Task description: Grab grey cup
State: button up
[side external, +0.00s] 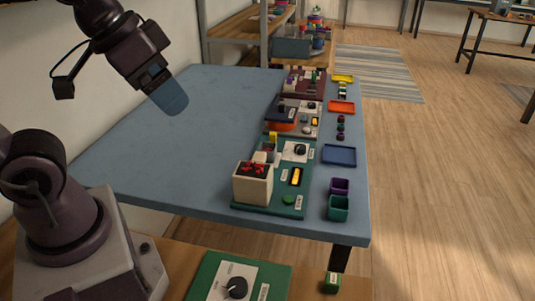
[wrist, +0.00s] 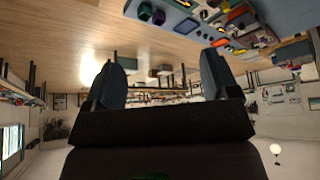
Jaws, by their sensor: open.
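My gripper (side external: 170,97) is raised over the left part of the blue table, empty and well apart from everything on it. In the wrist view my gripper (wrist: 162,76) shows two blue-grey fingers spread apart with nothing between them. I cannot pick out a grey cup for certain in either view. A purple cup (side external: 339,187) and a green cup (side external: 338,208) stand near the table's front right corner. In the wrist view the picture is upside down, and the table objects are small along the top.
The blue table (side external: 140,140) is bare on its left half. Along its right side are a green board (side external: 270,208) with a cream box (side external: 253,184), more boards behind, a blue tray (side external: 339,154) and an orange tray (side external: 341,107). A wooden bench with a green panel (side external: 205,275) is in front.

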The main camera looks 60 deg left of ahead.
jog(key=n+g, duration=0.6)
jog(key=n, duration=0.3)
send_over(267, 149)
jog(key=d, duration=0.2)
notch_tip(267, 149, down, 20)
notch_tip(267, 149, down, 7)
jog(key=shift+s+d+r, duration=0.1)
jog(key=shift+s+d, duration=0.05)
jog(key=f, duration=0.4)
jog(key=shift+s+a+f, duration=0.15)
jog(key=shift+s+a, duration=0.1)
jog(key=shift+s, duration=0.15)
jog(key=shift+f, duration=0.55)
jog(key=c, duration=1)
